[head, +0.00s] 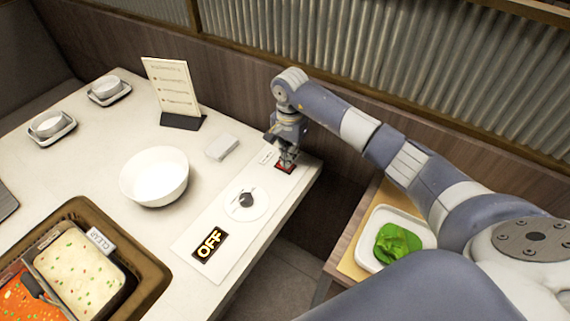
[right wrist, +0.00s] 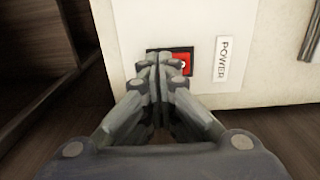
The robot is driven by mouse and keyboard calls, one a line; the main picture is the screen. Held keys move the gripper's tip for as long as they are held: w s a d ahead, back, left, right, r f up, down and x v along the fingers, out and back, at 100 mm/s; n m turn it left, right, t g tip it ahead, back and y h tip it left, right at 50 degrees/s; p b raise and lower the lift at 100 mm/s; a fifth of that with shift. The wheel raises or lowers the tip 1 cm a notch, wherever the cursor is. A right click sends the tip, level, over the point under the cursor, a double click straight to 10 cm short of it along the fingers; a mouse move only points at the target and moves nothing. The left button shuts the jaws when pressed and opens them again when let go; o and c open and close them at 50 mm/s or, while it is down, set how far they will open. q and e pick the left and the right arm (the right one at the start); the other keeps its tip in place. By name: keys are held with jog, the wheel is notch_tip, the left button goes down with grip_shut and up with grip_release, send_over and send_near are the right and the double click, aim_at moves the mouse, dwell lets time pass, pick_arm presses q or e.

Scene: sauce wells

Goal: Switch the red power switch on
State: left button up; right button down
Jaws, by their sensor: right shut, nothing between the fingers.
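The red power switch (head: 285,167) sits in a dark frame on a white panel near the table's right corner. In the right wrist view the switch (right wrist: 187,63) shows red beside a label reading POWER (right wrist: 223,60). My right gripper (head: 287,158) points down over the switch, its fingers together and empty. In the right wrist view the fingertips (right wrist: 160,62) cover the left part of the switch; whether they touch it I cannot tell. My left gripper is out of view.
A round dial (head: 246,200) lies on the panel between switch and display. A white bowl (head: 154,176), a menu stand (head: 173,90) and a brown-rimmed sauce well unit (head: 152,262) stand to the left. A tray (head: 373,262) with green leaves is at right.

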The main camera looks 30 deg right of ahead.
jog(key=shift+f+b, duration=0.7)
jog(key=shift+f, duration=0.25)
jog(key=shift+r, duration=0.15)
jog(key=shift+r+p, duration=1.95)
jog(key=shift+r, duration=1.45)
